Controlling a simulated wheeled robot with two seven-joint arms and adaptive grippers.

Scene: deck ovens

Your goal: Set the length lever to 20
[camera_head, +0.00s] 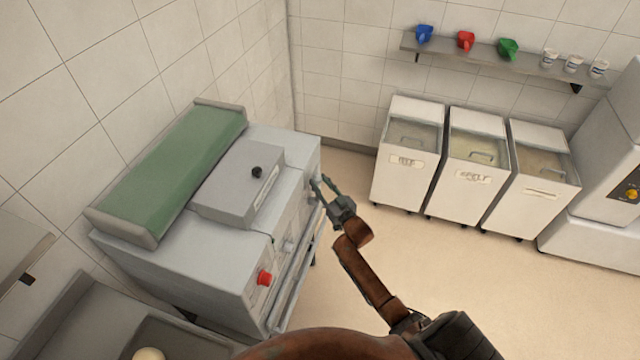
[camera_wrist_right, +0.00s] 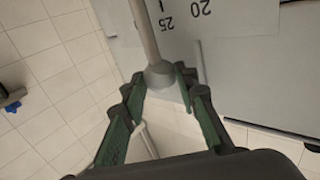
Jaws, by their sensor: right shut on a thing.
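The length lever (camera_wrist_right: 147,30) shows in the right wrist view as a grey rod with a rounded knob (camera_wrist_right: 160,74) at its near end. Its rod runs beside the printed 25 (camera_wrist_right: 167,23), on the side away from the printed 20 (camera_wrist_right: 201,8). My right gripper (camera_head: 318,184) is at the right end face of the grey machine (camera_head: 225,262) in the head view. Its green-padded fingers are shut on the lever knob. In the head view the lever is too small to make out clearly. My left gripper is out of view.
The machine has a green belt (camera_head: 178,165), a grey cover with a black knob (camera_head: 257,172) and a red button (camera_head: 264,278). White bins (camera_head: 405,180) stand by the back wall under a shelf (camera_head: 480,58) with scoops and cups. Open floor lies right of the machine.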

